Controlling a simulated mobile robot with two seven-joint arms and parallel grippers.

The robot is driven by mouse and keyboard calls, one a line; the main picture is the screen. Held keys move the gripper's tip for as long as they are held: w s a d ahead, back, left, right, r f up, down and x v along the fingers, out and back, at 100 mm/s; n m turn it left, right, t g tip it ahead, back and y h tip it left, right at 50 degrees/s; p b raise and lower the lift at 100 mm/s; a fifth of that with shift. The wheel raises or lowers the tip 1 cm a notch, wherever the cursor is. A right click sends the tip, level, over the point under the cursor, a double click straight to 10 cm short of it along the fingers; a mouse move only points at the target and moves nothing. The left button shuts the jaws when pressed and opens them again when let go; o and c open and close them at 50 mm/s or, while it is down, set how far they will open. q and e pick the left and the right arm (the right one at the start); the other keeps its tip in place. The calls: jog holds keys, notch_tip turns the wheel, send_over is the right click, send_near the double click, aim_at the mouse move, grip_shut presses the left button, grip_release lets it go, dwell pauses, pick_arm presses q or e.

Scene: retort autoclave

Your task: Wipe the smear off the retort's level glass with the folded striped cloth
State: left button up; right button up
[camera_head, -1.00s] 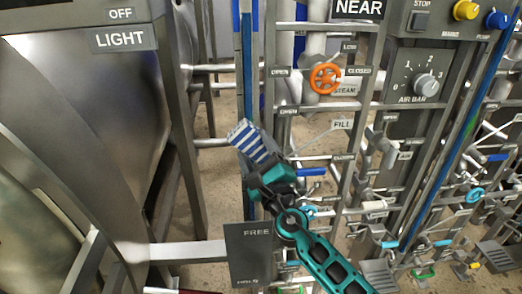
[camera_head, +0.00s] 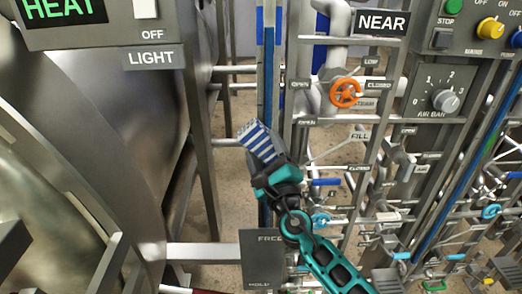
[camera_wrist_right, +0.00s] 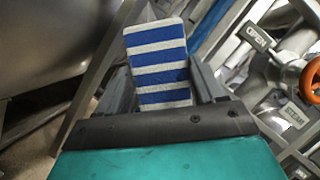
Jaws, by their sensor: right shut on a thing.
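The folded blue-and-white striped cloth (camera_head: 260,141) sticks up from my right gripper (camera_head: 272,168), which is shut on its lower end. The wrist view shows the cloth (camera_wrist_right: 160,62) between the two fingers, tilted slightly. The level glass (camera_head: 268,62) is a tall upright tube with a blue column, left of the orange valve wheel. In the head view the cloth overlaps the glass's lower part; I cannot tell whether they touch. No smear can be made out; the cloth and gripper hide part of the glass. My left gripper is not in view.
The large steel retort (camera_head: 95,120) fills the left side. Valve pipework with an orange wheel (camera_head: 346,93) stands close on the right, beside a control panel (camera_head: 445,75). A dark FREE/HOLD plate (camera_head: 262,258) sits below the gripper.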

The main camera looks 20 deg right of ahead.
jog(key=d, duration=0.1)
jog(key=s+d, duration=0.1)
jog(key=d, duration=0.1)
jog(key=shift+d, duration=0.2)
jog(key=shift+w, duration=0.1)
jog(key=shift+a, duration=0.1)
jog(key=shift+w+a, duration=0.25)
jog(key=shift+a, duration=0.75)
jog(key=shift+w+a, duration=0.25)
jog(key=shift+a, duration=0.7)
jog(key=s+a, duration=0.1)
jog(key=s, duration=0.5)
jog(key=shift+a, duration=0.3)
